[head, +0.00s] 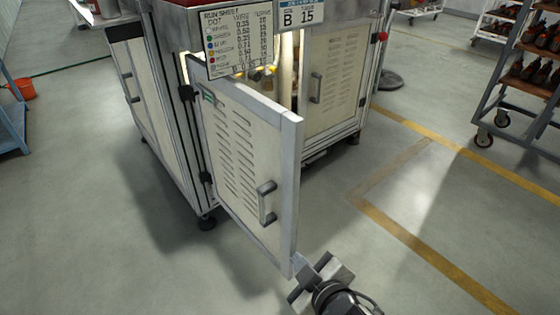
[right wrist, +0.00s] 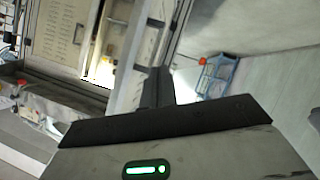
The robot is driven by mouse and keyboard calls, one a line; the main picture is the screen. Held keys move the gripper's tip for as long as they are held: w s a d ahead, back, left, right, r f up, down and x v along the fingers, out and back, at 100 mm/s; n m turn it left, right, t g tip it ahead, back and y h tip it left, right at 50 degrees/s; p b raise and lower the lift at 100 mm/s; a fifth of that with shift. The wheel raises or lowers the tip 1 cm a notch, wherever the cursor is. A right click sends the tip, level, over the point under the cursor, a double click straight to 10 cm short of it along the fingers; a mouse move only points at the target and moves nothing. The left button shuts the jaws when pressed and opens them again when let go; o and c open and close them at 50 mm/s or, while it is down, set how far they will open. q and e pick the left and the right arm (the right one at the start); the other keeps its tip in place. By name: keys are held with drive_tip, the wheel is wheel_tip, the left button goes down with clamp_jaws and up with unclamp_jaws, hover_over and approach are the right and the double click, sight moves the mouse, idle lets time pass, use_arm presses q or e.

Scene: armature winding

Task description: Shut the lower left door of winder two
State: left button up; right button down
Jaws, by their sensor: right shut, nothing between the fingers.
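The lower left door (head: 240,150) of the cabinet (head: 170,90) stands wide open in the head view. It is a cream vented panel with a grey frame, swung outward from its hinges on the left. Its grey bar handle (head: 267,202) is on the outer face near the free edge. My right gripper (head: 318,277) is shut and empty, close to the bottom corner of the door's free edge; I cannot tell if it touches. Its closed fingers also show in the right wrist view (right wrist: 157,86). My left gripper is not in view.
The lower right door (head: 335,85) looks closed. A run sheet (head: 236,40) hangs above the opening. A wheeled rack (head: 515,75) stands at right, and a red bucket (head: 22,88) at far left. The floor around the open door is clear, with yellow lines (head: 430,255) to the right.

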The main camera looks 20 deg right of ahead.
sight(285, 175)
drive_tip(key=w+r+n+t+y+p, duration=0.15)
drive_tip(key=w+r+n+t, duration=0.3)
drive_tip(key=r+n, duration=0.65)
drive_tip(key=shift+n+t+h, duration=0.25)
drive_tip(key=shift+n, duration=0.05)
drive_tip(key=w, duration=0.3)
drive_tip(key=w+d+p, duration=0.1)
drive_tip(key=w, duration=0.3)
drive_tip(key=w+f+p, duration=0.1)
drive_tip(key=w, duration=0.2)
drive_tip(key=shift+w+d, duration=0.35)
drive_tip(key=shift+d, duration=0.05)
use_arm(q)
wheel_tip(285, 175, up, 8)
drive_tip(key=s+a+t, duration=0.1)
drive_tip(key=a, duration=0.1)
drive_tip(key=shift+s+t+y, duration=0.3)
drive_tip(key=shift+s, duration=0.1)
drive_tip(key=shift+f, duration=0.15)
